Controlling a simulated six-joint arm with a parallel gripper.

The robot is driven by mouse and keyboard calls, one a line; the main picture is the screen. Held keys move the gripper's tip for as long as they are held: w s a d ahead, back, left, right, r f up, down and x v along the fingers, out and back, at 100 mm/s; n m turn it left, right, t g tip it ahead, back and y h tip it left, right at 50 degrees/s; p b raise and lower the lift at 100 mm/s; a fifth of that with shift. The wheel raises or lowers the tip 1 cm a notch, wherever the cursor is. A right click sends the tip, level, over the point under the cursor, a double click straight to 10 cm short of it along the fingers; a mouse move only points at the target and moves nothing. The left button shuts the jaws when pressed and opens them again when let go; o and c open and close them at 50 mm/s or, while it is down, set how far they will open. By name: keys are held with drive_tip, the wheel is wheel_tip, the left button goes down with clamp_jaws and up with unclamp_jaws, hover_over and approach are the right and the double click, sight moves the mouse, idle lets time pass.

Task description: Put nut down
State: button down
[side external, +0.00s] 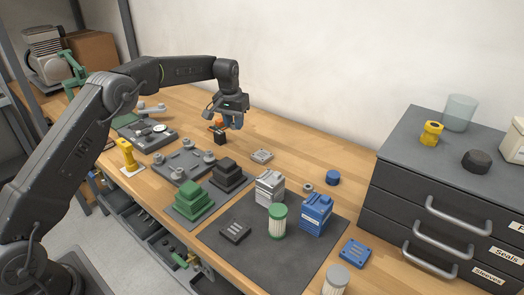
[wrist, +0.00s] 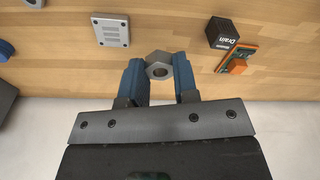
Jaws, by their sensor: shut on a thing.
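In the wrist view, a grey metal hex nut (wrist: 158,66) with a round hole sits between the blue fingertips of my gripper (wrist: 159,75). The fingers are shut on its two sides. In the side external view, my gripper (side external: 232,121) points down over the back of the wooden bench, near a black block. The nut cannot be made out there. Whether it touches the bench is not clear. Another small grey ring or nut (side external: 308,187) lies on the bench to the right, left of a blue cap (side external: 333,177).
A black block labelled Drain (wrist: 222,34) and an orange-green part (wrist: 238,58) stand close right of my gripper in the wrist view. A grey slotted plate (wrist: 110,30) lies to the left. Bare wood (side external: 345,155) shows at the back, beside a dark drawer cabinet (side external: 455,200).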

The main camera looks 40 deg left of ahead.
hover_over(262, 154)
wheel_tip(262, 154, down, 5)
drive_tip(key=shift+s+d+f, duration=0.1)
drive_tip(key=shift+s, duration=0.05)
drive_tip(key=shift+f, duration=2)
drive_tip(key=shift+f, duration=0.15)
drive_tip(key=c, duration=0.9)
unclamp_jaws()
drive_tip(key=r, duration=0.4)
drive_tip(key=s+r, duration=0.1)
drive_tip(key=r, duration=0.7)
drive_tip(key=shift+s+d+r, duration=0.2)
drive_tip(key=shift+s+d, duration=0.05)
